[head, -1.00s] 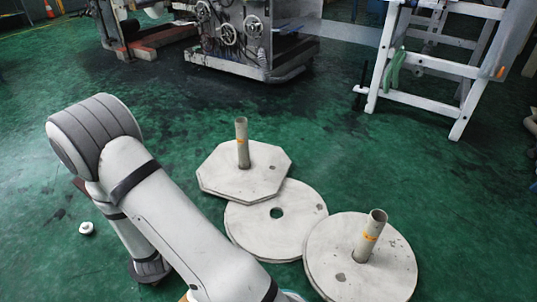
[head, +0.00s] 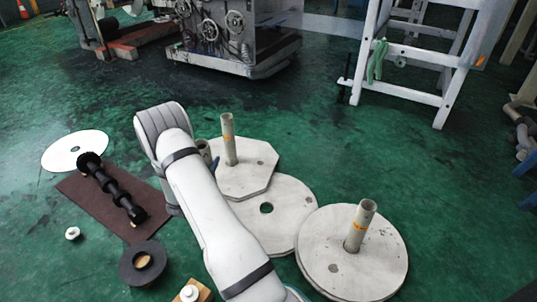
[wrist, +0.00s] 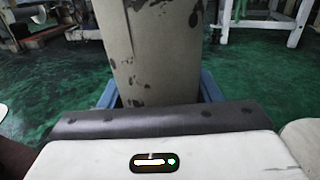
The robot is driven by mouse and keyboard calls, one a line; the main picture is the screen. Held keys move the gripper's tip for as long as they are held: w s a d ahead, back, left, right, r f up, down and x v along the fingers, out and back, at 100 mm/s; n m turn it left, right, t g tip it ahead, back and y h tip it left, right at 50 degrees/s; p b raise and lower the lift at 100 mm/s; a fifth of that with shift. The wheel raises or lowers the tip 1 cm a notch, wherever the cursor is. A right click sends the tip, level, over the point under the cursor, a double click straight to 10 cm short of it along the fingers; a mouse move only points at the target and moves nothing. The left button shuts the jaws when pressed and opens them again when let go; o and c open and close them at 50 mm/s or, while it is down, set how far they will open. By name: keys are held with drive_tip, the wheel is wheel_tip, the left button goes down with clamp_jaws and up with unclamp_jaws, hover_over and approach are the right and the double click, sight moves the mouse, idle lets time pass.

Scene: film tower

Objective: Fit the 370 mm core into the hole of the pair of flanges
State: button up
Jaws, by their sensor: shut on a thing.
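My gripper (wrist: 157,92) has its blue fingers on either side of a grey-beige tube-shaped core (wrist: 150,45) with dark blotches and holds it. In the head view, the top of this core (head: 204,149) shows just behind my arm; the rest is hidden. The round flanges (head: 295,193) with an empty dark centre hole (head: 266,208) lie flat in the middle, partly behind my arm. The held core is apart from this hole, to its upper left. I cannot read the core's length.
Octagonal flanges (head: 258,183) with an upright core (head: 228,138) lie behind. Round flanges (head: 320,240) with another upright core (head: 360,225) lie at right. A brown mat (head: 85,195) with a black shaft (head: 110,188) and a black ring (head: 132,272) are at left.

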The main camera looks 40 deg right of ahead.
drive_tip(key=s+d+f+m+g+h, duration=0.1)
drive_tip(key=s+d+f+m+g, duration=0.15)
drive_tip(key=d, duration=0.65)
drive_tip(key=s+d+f+m+g+h, duration=0.1)
drive_tip(key=s+d+f+g, duration=0.15)
drive_tip(key=d, duration=0.55)
drive_tip(key=s+d+f+m+g+h, duration=0.1)
drive_tip(key=d+f+m+g, duration=0.15)
drive_tip(key=d, duration=0.65)
drive_tip(key=shift+n+t, duration=0.25)
drive_tip(key=shift+n, duration=0.25)
drive_tip(key=shift+s+a+f+b, duration=0.1)
drive_tip(key=shift+f+b, duration=0.85)
drive_tip(key=shift+f, duration=0.55)
drive_tip(key=shift+s+a+f+b, duration=0.1)
drive_tip(key=shift+f+b, duration=0.85)
drive_tip(key=shift+f, duration=0.5)
drive_tip(key=shift+b, duration=0.3)
drive_tip(key=shift+f, duration=1.65)
drive_tip(key=o, duration=1.7)
drive_tip(key=shift+a, duration=0.1)
drive_tip(key=s+a+p, duration=0.1)
drive_tip(key=a+p, duration=0.2)
drive_tip(key=a, duration=0.4)
drive_tip(key=shift+a, duration=0.3)
